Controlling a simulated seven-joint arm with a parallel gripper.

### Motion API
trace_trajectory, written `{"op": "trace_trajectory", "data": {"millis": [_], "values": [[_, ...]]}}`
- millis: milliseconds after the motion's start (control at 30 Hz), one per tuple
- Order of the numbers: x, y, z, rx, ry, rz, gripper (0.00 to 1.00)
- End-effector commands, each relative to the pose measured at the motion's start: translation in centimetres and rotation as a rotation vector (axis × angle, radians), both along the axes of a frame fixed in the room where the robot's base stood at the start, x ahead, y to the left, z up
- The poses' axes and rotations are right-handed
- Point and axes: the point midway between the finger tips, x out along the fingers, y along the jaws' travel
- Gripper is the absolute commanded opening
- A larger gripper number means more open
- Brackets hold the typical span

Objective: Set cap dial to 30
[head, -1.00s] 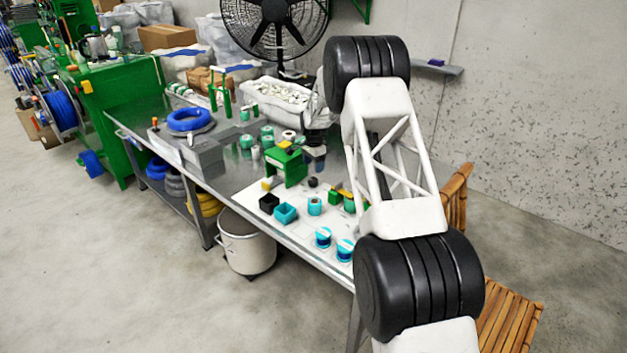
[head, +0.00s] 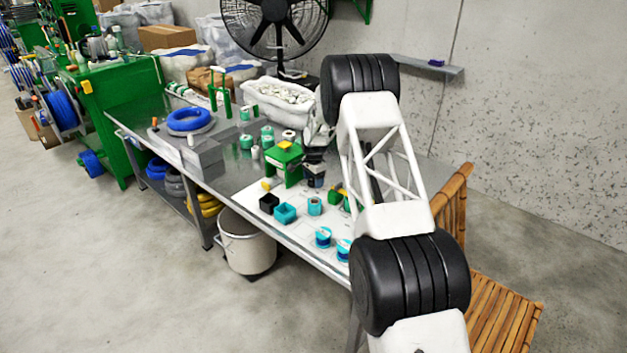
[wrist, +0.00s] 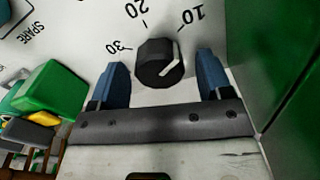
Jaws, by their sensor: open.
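The cap dial (wrist: 158,62) is a black knob with a white pointer line, on a white panel (wrist: 75,35) in the wrist view. The printed marks 10, 20 and 30 run around it from right to left. Its white line points up and right, towards the 10 side. My gripper (wrist: 162,75) is open, with one blue fingertip on each side of the knob. A gap shows on both sides. In the head view my gripper (head: 315,172) is over the panel and largely hides the dial.
A green stand (head: 285,165) is close beside my gripper and fills the right edge of the wrist view (wrist: 290,70). A green block (wrist: 52,88) lies to the left there.

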Motion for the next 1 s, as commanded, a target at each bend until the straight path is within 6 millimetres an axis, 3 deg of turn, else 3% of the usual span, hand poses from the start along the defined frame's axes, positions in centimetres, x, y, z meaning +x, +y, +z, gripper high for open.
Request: {"op": "trace_trajectory", "data": {"millis": [267,500,600,1000], "values": [[0.01,0.00,-0.03,0.000,0.000,0.000,0.71],[0.01,0.00,-0.01,0.000,0.000,0.000,0.34],[0.02,0.01,-0.01,0.000,0.000,0.000,0.23],[0.07,0.01,0.04,0.001,-0.001,0.060,0.23]]}}
